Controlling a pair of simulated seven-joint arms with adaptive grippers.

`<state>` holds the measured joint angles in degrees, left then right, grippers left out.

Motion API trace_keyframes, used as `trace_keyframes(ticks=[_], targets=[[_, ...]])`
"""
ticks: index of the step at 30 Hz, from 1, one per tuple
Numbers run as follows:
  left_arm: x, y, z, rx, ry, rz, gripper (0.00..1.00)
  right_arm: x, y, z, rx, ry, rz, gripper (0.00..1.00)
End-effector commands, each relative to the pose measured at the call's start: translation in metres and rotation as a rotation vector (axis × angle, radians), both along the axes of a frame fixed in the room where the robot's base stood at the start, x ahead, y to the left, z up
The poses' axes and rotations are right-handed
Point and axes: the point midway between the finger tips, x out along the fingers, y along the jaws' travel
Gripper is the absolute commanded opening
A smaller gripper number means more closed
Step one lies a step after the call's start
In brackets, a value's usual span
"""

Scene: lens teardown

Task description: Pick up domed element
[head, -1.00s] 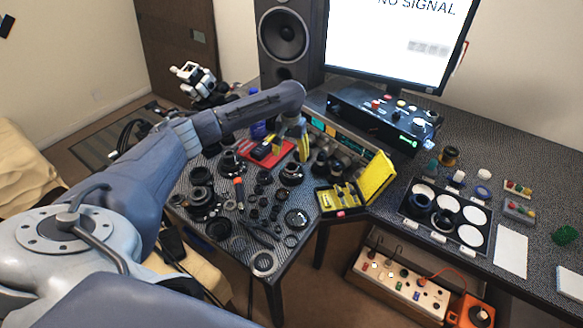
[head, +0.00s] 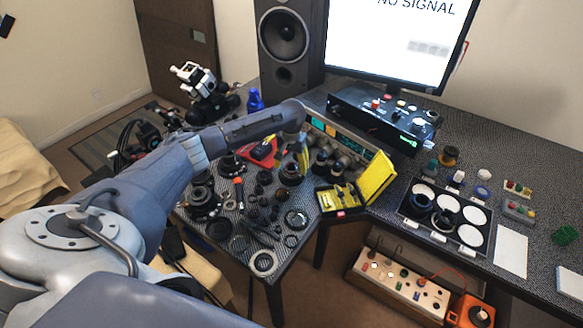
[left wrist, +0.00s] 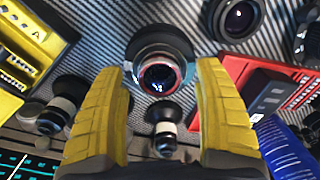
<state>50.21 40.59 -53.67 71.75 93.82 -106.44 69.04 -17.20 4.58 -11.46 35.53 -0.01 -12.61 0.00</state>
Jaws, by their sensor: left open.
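My left gripper (head: 301,160) is open and points down over the table, with its yellow fingers low among the lens parts. In the left wrist view the open fingertips (left wrist: 161,70) stand on either side of a dark, round, ringed part with a shiny curved glass face (left wrist: 160,77), which looks like the domed element. I cannot tell if the fingers touch it. In the head view a dark round part (head: 290,175) lies just below the fingers, partly hidden by them. My right gripper is not in view.
Many dark rings and barrels crowd the table around the gripper. A red tray (head: 262,152) lies to the left, and an open yellow case (head: 337,197) to the right. In the left wrist view, small lens barrels (left wrist: 166,117) stand close by. A tray with white discs (head: 473,217) is farther right.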

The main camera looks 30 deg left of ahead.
Motion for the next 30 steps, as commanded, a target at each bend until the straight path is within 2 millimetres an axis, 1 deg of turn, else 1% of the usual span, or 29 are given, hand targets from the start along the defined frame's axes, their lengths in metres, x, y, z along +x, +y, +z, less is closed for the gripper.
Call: trace_keyframes(ticks=[1,2,17,18,26,30], targets=[[0.0001,0.0001,0.0002,0.0,0.0,0.0,0.7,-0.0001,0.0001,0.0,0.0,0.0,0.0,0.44],[0.0001,0.0001,0.0002,0.0,0.0,0.0,0.67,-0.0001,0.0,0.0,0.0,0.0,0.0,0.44],[0.0001,0.0002,0.0005,0.0,0.0,0.0,0.08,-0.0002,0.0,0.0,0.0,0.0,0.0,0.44],[0.0001,0.0002,0.0005,0.0,0.0,0.0,0.06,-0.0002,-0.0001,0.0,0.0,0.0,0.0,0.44],[0.0002,0.0003,0.0011,0.0,-0.001,0.0,0.06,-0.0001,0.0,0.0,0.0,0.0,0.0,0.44],[0.0008,0.0003,0.006,-0.001,-0.001,0.0,0.06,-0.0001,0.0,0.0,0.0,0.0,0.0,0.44]])
